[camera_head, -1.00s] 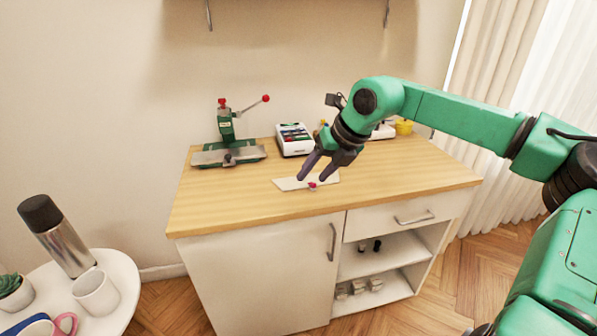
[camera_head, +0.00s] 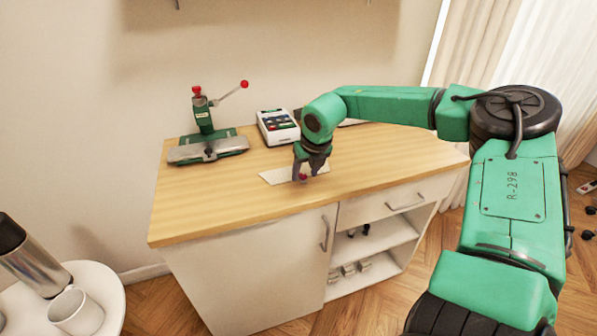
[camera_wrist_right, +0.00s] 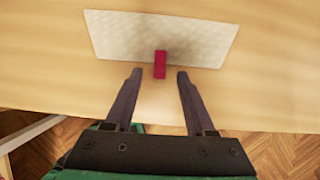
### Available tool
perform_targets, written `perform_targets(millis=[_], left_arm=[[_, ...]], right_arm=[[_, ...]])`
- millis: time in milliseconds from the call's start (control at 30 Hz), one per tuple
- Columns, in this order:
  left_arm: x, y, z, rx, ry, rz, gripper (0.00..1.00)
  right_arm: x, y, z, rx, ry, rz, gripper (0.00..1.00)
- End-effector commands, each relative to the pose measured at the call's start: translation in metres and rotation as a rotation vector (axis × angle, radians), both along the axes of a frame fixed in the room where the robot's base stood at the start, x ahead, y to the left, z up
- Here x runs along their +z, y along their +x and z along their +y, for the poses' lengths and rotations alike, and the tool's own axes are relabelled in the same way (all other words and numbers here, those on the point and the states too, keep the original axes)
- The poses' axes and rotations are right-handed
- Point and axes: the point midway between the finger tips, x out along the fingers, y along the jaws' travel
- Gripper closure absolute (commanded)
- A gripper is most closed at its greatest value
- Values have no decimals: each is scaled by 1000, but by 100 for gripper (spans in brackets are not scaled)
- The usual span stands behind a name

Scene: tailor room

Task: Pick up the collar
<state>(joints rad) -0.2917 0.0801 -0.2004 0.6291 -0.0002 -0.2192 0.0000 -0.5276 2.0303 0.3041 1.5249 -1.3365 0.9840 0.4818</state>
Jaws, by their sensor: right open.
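The collar (camera_head: 278,175) is a flat, pale piece lying on the wooden table top. In the right wrist view the collar (camera_wrist_right: 120,35) shows as a pale, wide, tapered shape ahead of the fingers. A small red block (camera_wrist_right: 160,64) sits at its near edge, and shows as a red spot in the head view (camera_head: 303,177). My right gripper (camera_wrist_right: 159,74) is open and empty, its fingertips just short of the collar, one on each side of the red block. In the head view my right gripper (camera_head: 307,172) points down over the collar and hides part of it. My left gripper is out of view.
A green press (camera_head: 207,143) with red knobs stands at the table's back left. A white device (camera_head: 277,127) with dark and coloured keys stands behind the collar. The table top (camera_head: 215,200) is clear at the front left. A white mug (camera_head: 76,312) stands on a side table.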

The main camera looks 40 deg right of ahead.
Motion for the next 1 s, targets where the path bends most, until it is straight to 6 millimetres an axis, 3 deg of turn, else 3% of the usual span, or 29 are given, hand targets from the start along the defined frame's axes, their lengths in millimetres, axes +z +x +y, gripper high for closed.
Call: perform_targets(millis=[233, 267, 300, 400, 767, 867, 1000], left_arm=[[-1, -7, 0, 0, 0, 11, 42], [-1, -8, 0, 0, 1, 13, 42], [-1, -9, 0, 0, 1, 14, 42], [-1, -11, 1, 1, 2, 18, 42], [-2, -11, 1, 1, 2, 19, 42], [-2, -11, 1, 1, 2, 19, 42], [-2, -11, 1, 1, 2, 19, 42]], right_arm=[[-4, 2, -1, 0, 0, -3, 45], [-5, 2, -1, 0, 0, -3, 53], [-4, 2, -1, 0, 0, -2, 68], [-4, 2, -1, 0, 0, -2, 100], [-2, 2, -1, 0, 0, -2, 100], [7, 3, -1, 1, -2, -5, 100], [37, 3, -1, 0, -2, -8, 100]])
